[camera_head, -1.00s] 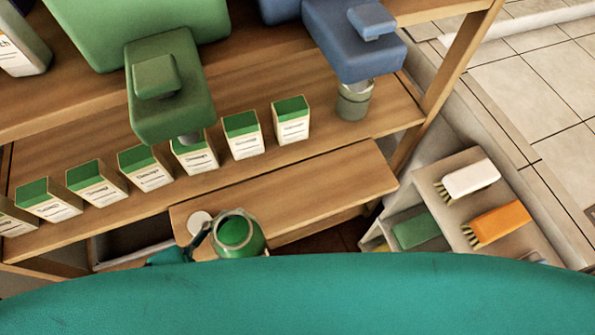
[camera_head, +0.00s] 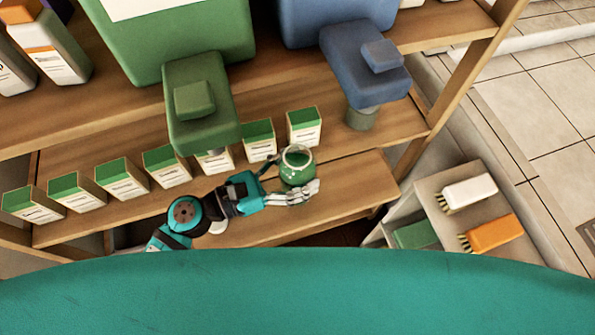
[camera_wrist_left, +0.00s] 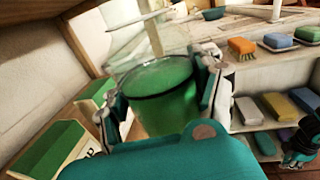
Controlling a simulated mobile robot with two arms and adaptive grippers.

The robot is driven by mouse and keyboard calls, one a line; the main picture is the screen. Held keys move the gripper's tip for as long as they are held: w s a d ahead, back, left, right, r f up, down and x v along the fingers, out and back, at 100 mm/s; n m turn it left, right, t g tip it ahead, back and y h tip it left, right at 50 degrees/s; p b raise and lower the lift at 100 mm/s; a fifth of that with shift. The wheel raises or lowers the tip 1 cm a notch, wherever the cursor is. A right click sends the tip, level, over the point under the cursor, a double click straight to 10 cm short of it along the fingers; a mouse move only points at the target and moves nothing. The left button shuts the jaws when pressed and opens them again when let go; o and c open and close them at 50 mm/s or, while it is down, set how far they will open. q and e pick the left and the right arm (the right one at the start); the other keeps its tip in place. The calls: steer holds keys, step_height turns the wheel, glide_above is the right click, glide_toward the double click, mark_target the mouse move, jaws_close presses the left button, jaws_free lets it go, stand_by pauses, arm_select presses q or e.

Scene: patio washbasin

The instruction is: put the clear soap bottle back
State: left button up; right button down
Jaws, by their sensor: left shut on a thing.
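The clear soap bottle (camera_head: 297,170) is a round see-through vessel with green contents and an open-looking rim. My left gripper (camera_head: 287,184) is shut on it, with a finger on either side. In the left wrist view the bottle (camera_wrist_left: 165,97) sits upright or nearly so between the fingers. It is over the lower wooden board (camera_head: 345,190), in front of the row of green-topped cartons; I cannot tell whether it touches the board. A dark and teal part at the right edge of the wrist view (camera_wrist_left: 301,143) may be my right gripper; its jaws are unclear.
Several green-and-white cartons (camera_head: 122,180) line the lower shelf. A large green dispenser (camera_head: 200,105) and a blue one (camera_head: 365,65) overhang it from above. A side rack at right holds a white brush (camera_head: 468,193) and an orange brush (camera_head: 490,232). The board right of the bottle is clear.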

arm_select(q)
step_height(320, 180, down, 2)
steer(key=shift+f, duration=0.2)
arm_select(e)
steer(key=shift+s+a+f, duration=0.1)
steer(key=shift+s+a, duration=0.05)
steer(key=shift+a, duration=0.05)
arm_select(q)
steer(key=shift+f, duration=0.25)
steer(key=o, duration=1.6)
steer(key=shift+o, duration=0.2)
arm_select(e)
steer(key=shift+s+a+f, duration=0.1)
steer(key=shift+a+f, duration=0.1)
steer(key=shift+a, duration=0.05)
arm_select(q)
steer(key=shift+s+a+r, duration=0.1)
steer(key=shift+r, duration=0.1)
arm_select(e)
steer(key=shift+d+r, duration=0.15)
steer(key=shift+r, duration=0.05)
